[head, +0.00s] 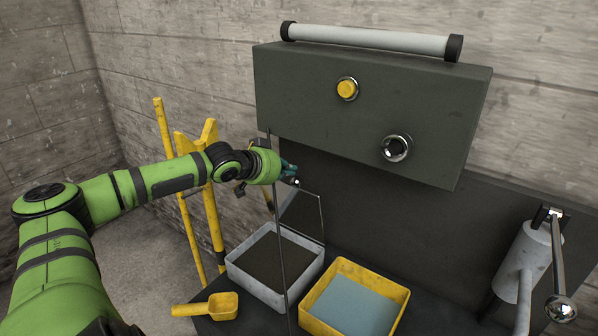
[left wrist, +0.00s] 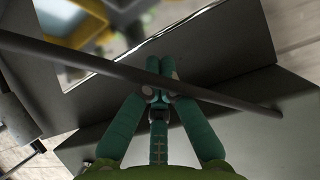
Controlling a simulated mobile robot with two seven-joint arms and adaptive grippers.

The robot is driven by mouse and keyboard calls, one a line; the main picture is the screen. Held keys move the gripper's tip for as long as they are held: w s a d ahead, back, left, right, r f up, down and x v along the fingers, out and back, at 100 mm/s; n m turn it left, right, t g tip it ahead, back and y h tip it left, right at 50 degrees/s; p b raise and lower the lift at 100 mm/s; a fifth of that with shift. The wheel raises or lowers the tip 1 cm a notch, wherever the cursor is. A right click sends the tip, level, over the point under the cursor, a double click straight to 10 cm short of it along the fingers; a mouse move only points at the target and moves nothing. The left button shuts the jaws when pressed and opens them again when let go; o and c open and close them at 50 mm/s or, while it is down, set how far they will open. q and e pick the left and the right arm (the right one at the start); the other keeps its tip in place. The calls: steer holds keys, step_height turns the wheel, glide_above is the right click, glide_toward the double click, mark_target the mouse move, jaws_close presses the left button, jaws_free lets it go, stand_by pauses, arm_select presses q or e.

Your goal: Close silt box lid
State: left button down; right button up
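The silt box (head: 233,268) is a light grey open-topped box with dark silt in it, on the dark bench. Its lid (head: 303,217) stands raised at the box's back edge, a thin plate with a bright rim. My left gripper (head: 291,173) is above the raised lid, close to its upper edge. In the left wrist view the green fingers of my left gripper (left wrist: 160,66) come together at the tips, with nothing clearly held between them. A bright-edged plate (left wrist: 145,47), likely the lid, lies beyond the fingertips. My right gripper is not in view.
A thin dark rod (head: 279,240) runs upright close to my left gripper. A yellow tray (head: 312,325) with blue content stands right of the box; a yellow scoop (head: 222,306) lies left. A dark cabinet (head: 370,110) overhangs. A grey cylinder with lever (head: 527,258) stands right.

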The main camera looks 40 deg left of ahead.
arm_select(q)
steer(key=p+x, duration=0.1)
steer(key=x, duration=0.2)
steer(key=shift+w, duration=0.15)
steer(key=shift+x, duration=0.9)
steer(key=shift+f, duration=0.15)
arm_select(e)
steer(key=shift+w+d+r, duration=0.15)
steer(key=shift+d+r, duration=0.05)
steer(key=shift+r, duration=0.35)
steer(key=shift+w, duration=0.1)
arm_select(q)
steer(key=shift+f, duration=0.1)
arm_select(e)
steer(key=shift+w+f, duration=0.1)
